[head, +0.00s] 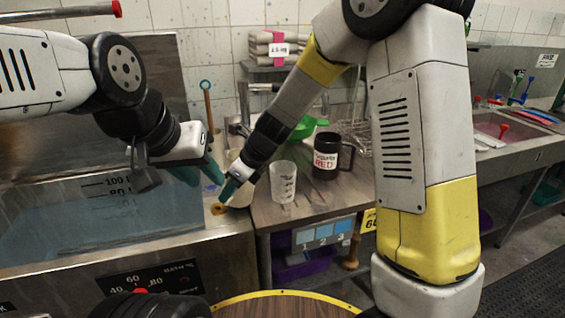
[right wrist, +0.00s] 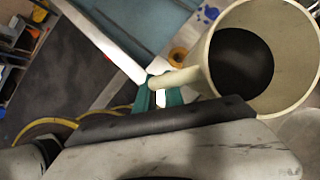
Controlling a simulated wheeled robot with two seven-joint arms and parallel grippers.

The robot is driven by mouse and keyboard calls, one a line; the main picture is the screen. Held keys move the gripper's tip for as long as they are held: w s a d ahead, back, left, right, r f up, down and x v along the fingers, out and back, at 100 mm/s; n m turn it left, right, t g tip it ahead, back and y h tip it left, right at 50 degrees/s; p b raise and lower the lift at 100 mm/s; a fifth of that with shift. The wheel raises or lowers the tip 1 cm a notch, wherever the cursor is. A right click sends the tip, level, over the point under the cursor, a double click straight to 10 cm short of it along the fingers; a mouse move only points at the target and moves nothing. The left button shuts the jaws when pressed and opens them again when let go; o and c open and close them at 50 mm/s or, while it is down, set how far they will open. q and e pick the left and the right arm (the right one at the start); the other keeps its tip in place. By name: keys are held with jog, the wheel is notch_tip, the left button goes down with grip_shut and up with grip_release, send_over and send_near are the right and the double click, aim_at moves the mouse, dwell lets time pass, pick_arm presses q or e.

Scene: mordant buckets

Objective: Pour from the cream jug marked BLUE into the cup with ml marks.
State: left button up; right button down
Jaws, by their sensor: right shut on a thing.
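My right gripper (head: 229,190) is shut on the handle of a cream jug; the teal fingers also show in the right wrist view (right wrist: 158,95). The jug (right wrist: 298,99) has dark liquid inside. Its marking is not visible, and in the head view it is mostly hidden behind my right gripper. The clear cup with ml marks (head: 284,183) stands upright on the wooden counter, just right of my right gripper. My left gripper (head: 200,174) is open and empty, over the edge of the metal basin, left of the right gripper.
A black mug marked RED (head: 326,158) stands behind and right of the cup. A green bowl (head: 303,127) and folded cloths (head: 273,45) are farther back. A large basin of bluish liquid (head: 90,222) fills the left.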

jog(key=w+d+r+n+g+y+p, duration=0.1)
jog(key=d+r+n+g+y+p, duration=0.1)
jog(key=r+y, duration=0.3)
jog(key=shift+d+r+y+p, duration=0.25)
jog(key=shift+d+y+p, duration=0.15)
jog(key=shift+d, duration=0.15)
dwell(0.9)
jog(key=shift+d+r+y, duration=0.25)
jog(key=shift+r+y, duration=0.45)
jog(key=shift+r, duration=0.1)
dwell(0.3)
jog(key=shift+w+d+r+g+y+b, duration=0.15)
jog(key=shift+g+y+b, duration=0.15)
jog(key=shift+y+b, duration=0.5)
dwell(1.0)
jog(key=shift+d+r+y+b, duration=0.3)
jog(key=shift+r+y+b, duration=0.55)
jog(key=shift+b, duration=1.7)
dwell(0.6)
